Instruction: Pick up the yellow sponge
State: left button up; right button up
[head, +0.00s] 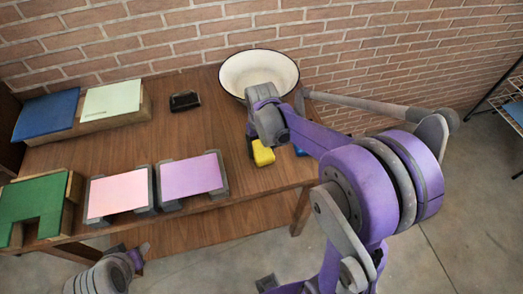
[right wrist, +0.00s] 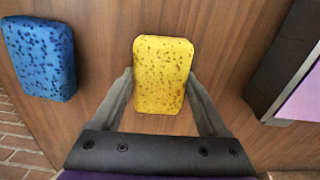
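The yellow sponge (head: 263,154) lies on the wooden table near its right end, partly hidden under my right gripper (head: 260,147). In the right wrist view the speckled yellow sponge (right wrist: 163,75) sits between the two spread grey fingers of the right gripper (right wrist: 160,76). One fingertip is close to each long side of the sponge; I cannot tell whether they touch it. My left gripper (head: 138,254) shows only in part at the lower left of the head view, away from the sponge, and its opening is unclear.
A blue sponge (right wrist: 40,57) lies beside the yellow one. A white basin (head: 257,69) stands behind my right arm. A purple-topped press (head: 191,177), a pink-topped press (head: 118,193), and a green piece (head: 35,200) stand to the left. A small black object (head: 185,101) lies farther back.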

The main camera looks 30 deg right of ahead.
aim_at(262, 148)
jog(key=c, duration=0.4)
jog(key=shift+c, duration=0.2)
notch_tip(262, 148, up, 10)
jog(key=shift+r+p, duration=0.1)
jog(key=shift+p, duration=0.2)
jog(key=o, duration=0.6)
jog(key=c, duration=0.5)
